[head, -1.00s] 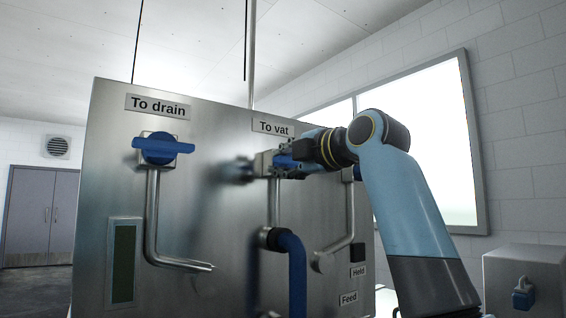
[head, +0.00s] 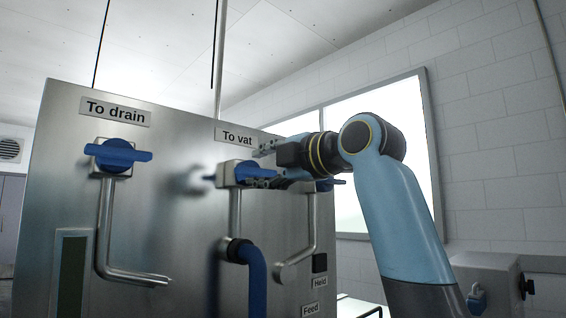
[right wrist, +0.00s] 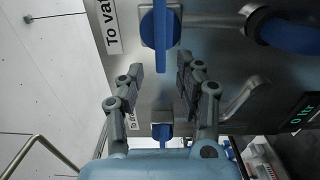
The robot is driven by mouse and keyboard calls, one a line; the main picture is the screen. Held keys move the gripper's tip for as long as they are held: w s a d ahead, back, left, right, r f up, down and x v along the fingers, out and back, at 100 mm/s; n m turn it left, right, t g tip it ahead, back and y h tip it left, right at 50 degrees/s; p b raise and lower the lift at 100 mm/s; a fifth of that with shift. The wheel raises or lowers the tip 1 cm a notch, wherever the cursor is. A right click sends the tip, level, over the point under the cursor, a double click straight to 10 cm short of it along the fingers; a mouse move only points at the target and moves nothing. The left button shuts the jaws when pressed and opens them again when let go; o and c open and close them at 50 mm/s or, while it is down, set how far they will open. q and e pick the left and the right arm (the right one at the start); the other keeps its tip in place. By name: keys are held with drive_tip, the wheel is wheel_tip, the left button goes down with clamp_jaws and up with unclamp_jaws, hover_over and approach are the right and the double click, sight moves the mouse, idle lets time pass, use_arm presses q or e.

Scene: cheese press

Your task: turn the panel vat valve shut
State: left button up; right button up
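The "To vat" valve has a blue bar handle (head: 243,171) that lies about level across its pipe, under the "To vat" label (head: 236,137). In the right wrist view the handle (right wrist: 160,25) runs from the top edge down between my fingertips. My right gripper (head: 263,166) is open at the right end of the handle, one finger above it and one below. In the right wrist view the gripper's fingers (right wrist: 163,75) stand apart on either side of the handle's near end, with gaps showing. My left gripper is not in view.
The "To drain" valve (head: 118,154) with a level blue handle is at the panel's left. Another blue valve handle (head: 328,184) shows close behind my right gripper. A blue hose (head: 255,280) hangs below the vat valve. The steel panel (head: 175,220) stands close behind the valves.

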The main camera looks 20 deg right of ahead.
drive_tip(key=v, duration=0.7)
